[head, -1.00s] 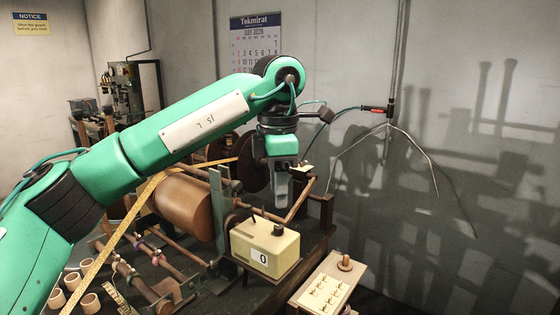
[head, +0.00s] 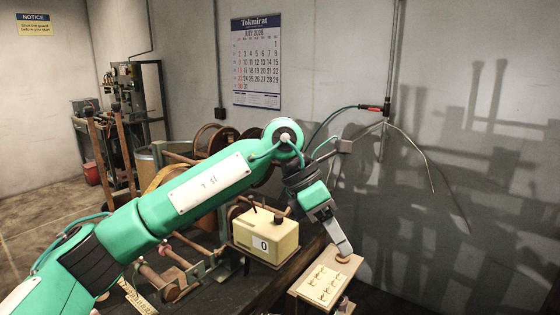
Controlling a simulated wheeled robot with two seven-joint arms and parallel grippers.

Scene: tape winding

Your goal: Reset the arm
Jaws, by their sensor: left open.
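My left arm reaches in from the lower left across the winding machine. My left gripper (head: 344,248) hangs at the arm's end, tilted down to the right, with its jaws open. Its tips are at the round brown knob (head: 343,259) on the far edge of the cream panel (head: 306,283); whether they touch it I cannot tell. The panel carries several small switches or pegs. A cream counter box (head: 262,240) showing "0" stands left of the gripper. My right gripper is not in view.
The winding machine's rollers (head: 178,257) and brown reels (head: 215,139) lie behind and below my arm, partly hidden. A hanging rod with thin prongs (head: 386,118) and a red-handled cable stand near the wall. A red bucket (head: 91,173) is at the back left.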

